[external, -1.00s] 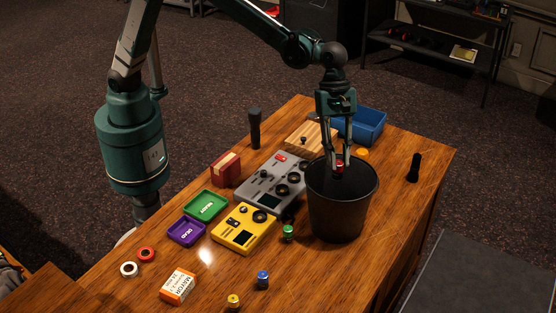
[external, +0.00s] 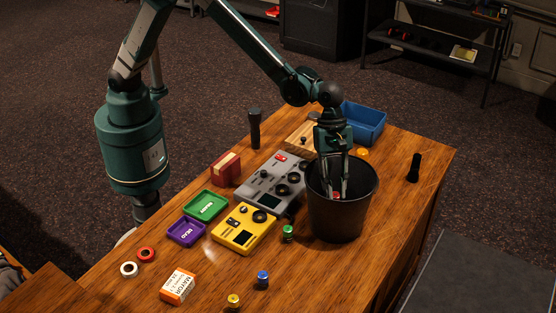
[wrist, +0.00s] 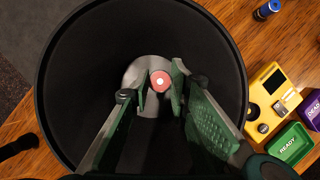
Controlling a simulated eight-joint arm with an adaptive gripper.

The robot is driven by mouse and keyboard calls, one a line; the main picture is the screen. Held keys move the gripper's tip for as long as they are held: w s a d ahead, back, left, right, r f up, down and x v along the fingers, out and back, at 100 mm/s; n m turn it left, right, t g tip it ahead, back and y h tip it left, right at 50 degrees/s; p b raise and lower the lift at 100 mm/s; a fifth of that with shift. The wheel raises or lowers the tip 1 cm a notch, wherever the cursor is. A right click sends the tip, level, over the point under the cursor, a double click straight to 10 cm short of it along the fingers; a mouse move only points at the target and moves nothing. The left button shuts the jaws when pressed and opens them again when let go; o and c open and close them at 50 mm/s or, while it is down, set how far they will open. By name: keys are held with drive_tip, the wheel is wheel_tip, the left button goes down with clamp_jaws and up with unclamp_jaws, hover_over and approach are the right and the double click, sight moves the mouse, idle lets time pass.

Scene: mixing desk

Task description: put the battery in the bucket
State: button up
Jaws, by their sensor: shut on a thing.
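The black bucket (external: 338,218) stands upright on the right part of the wooden desk. My gripper (external: 337,190) reaches down into it from above, with the fingertips below the rim. It is shut on a red battery (external: 337,196). In the wrist view the battery's round red end with a pale centre (wrist: 160,82) sits between the two green fingers, over the bucket's dark inside (wrist: 75,75). The battery's lower part is hidden, and I cannot tell whether it touches the bottom.
Green (external: 288,233), blue (external: 263,280) and yellow (external: 233,301) batteries stand on the desk. A yellow device (external: 243,231), a grey mixer (external: 268,187), a purple tray (external: 186,232) and a green tray (external: 205,206) lie left of the bucket. A blue bin (external: 363,124) is behind it.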

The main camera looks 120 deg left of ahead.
drive_tip(key=shift+f, duration=3.1)
drive_tip(key=shift+f+b, duration=0.3)
drive_tip(key=shift+f, duration=1.55)
drive_tip(key=shift+f, duration=0.2)
drive_tip(key=o, duration=1)
drive_tip(key=shift+r, duration=0.15)
drive_tip(key=shift+p+v, duration=0.35)
drive_tip(key=shift+v, duration=5.7)
